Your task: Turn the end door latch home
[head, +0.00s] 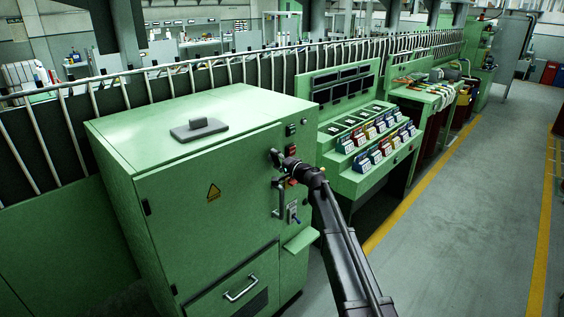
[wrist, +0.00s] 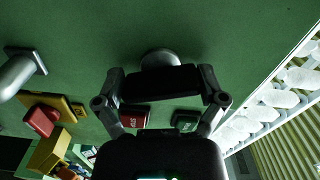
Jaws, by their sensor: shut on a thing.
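The end door latch shows in the wrist view as a dark bar (wrist: 160,85) on a round grey boss, mounted on the green door face. The bar lies nearly level across the picture. My gripper (wrist: 161,78) is shut on it, one finger at each end. In the head view my gripper (head: 284,164) is at the upper right of the green cabinet's front (head: 175,215), and the latch (head: 274,157) is mostly hidden by it. The door looks flush with the cabinet.
A grey pull handle (head: 281,200) is just below my gripper. A console (head: 372,145) stands to the right; the aisle floor (head: 460,220) is clear.

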